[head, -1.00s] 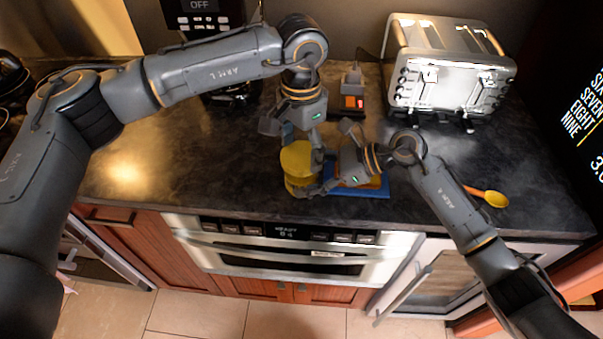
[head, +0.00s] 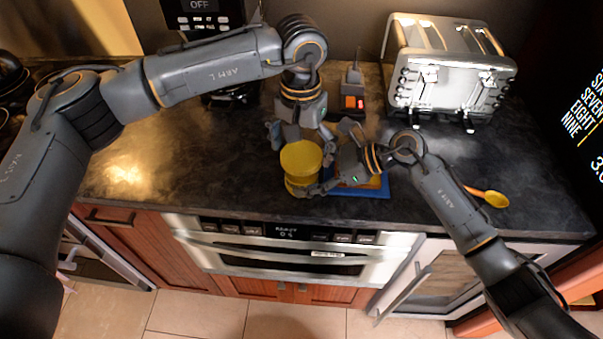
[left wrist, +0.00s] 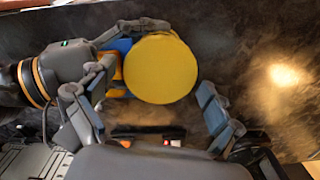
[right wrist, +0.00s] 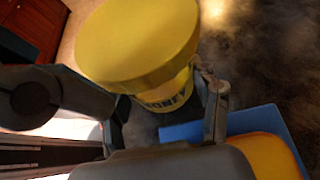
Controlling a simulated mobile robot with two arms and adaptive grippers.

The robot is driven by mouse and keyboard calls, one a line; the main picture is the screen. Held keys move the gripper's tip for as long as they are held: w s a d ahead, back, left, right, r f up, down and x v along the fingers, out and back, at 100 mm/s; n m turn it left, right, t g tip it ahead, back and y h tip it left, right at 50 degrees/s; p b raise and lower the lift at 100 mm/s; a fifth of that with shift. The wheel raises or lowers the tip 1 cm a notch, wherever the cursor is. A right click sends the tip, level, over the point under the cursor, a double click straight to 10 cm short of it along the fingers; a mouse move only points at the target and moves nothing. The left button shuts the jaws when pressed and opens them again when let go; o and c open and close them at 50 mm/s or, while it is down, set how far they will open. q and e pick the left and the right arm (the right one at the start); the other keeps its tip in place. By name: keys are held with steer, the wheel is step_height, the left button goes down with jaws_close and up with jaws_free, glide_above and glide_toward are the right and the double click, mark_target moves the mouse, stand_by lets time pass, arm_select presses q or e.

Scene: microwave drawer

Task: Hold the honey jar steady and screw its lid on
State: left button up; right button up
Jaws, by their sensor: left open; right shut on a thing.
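The honey jar (right wrist: 167,97) stands near the counter's front edge, part of its label showing in the right wrist view. The wide yellow lid (head: 301,157) sits on top of it; it also shows from above in the left wrist view (left wrist: 160,68). I cannot tell how tightly it is seated. My right gripper (head: 326,180) is shut on the jar below the lid, from the right. My left gripper (head: 303,135) is open and empty, just behind and above the lid, its fingers apart from it.
A blue board (head: 362,191) with an orange-yellow thing on it lies right of the jar. A silver toaster (head: 447,75) stands at the back right, a yellow spoon (head: 495,199) at the right. A small device with a red light (head: 353,102) is behind. The counter's left is clear.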

arm_select(q)
steer(key=n, duration=0.4)
steer(key=shift+n, duration=0.3)
steer(key=n, duration=0.4)
steer(key=c, duration=1.1)
steer(key=m, duration=1.4)
steer(key=shift+s+f, duration=0.1)
steer(key=o, duration=1.1)
